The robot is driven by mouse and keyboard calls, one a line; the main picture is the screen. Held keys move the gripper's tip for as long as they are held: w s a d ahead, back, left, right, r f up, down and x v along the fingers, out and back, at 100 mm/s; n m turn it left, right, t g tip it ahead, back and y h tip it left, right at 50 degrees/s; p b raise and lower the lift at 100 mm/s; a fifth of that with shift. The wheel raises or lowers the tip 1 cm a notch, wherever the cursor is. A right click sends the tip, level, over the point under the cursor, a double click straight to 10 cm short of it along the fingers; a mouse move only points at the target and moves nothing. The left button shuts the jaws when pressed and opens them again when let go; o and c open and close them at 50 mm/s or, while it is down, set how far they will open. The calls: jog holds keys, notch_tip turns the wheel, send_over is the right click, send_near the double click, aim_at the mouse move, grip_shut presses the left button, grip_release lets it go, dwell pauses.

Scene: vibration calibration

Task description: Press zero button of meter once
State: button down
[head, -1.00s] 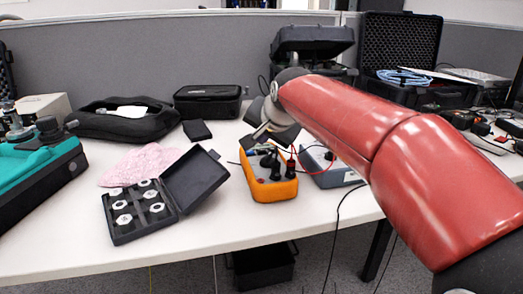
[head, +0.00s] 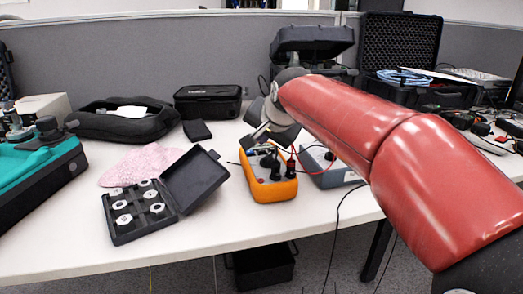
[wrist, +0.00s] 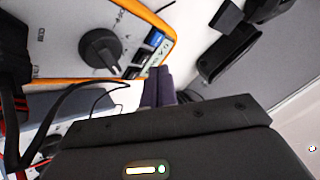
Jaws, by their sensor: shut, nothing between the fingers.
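The meter (head: 275,191) is an orange-cased handheld instrument lying on the table, with dark plugs and a red lead at its front end. In the wrist view the meter (wrist: 60,62) fills the upper left, showing a black rotary dial (wrist: 100,48) and a row of small buttons (wrist: 148,52), one blue. I cannot read which is zero. My gripper (wrist: 158,80) is shut and empty, its fingertips close to the meter's edge by the button row. I cannot tell whether they touch. In the head view my gripper (head: 264,136) is over the meter's far end, partly hidden.
A grey box (head: 335,177) stands right of the meter. An open black case of metal weights (head: 140,212) and a pink cloth (head: 135,166) lie to the left. Black cases stand behind. Leads run near the meter. The table front is clear.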

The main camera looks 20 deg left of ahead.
jog(key=shift+f+b, duration=0.3)
jog(key=shift+f, duration=0.1)
jog(key=shift+f+b, duration=0.3)
jog(key=shift+f, duration=0.15)
dwell(0.7)
jog(key=shift+r, duration=0.1)
jog(key=shift+r+p, duration=0.75)
notch_tip(320, 180, up, 5)
jog(key=p, duration=0.4)
dwell(0.3)
dwell(0.4)
